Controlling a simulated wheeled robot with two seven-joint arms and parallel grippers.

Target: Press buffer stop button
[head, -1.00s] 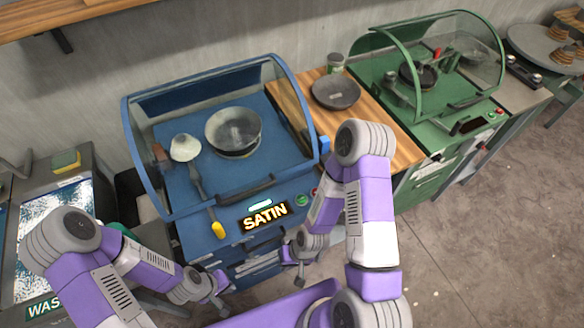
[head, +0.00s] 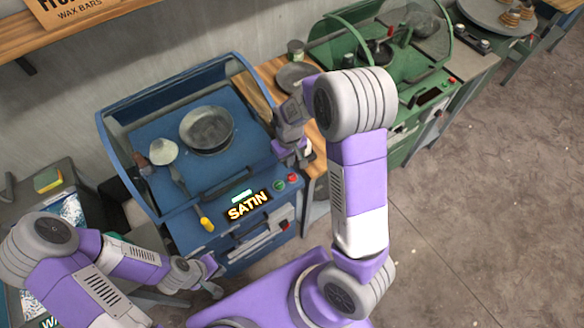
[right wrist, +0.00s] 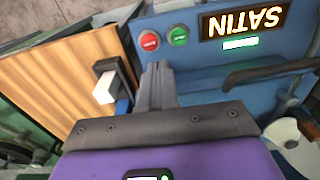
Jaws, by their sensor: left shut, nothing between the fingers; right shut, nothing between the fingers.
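The blue buffing machine (head: 150,215) stands in front of me with a lit "SATIN" display (head: 248,206). To the right of the display on its front panel are a green button (head: 279,185) and a red button (head: 293,177). In the right wrist view, the red button (right wrist: 149,40) and green button (right wrist: 178,35) lie just beyond my fingertips. My right gripper (head: 302,157) is shut and empty, above the panel's right end near the red button; its fingers (right wrist: 157,68) look apart from it. My left gripper (head: 214,270) is shut and empty, low in front of the machine.
A pan (head: 207,129) and a white-headed tool (head: 163,151) lie inside the blue machine. A wooden counter (right wrist: 60,85) and green machine (head: 400,85) stand to the right. Open floor (head: 480,220) lies at right.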

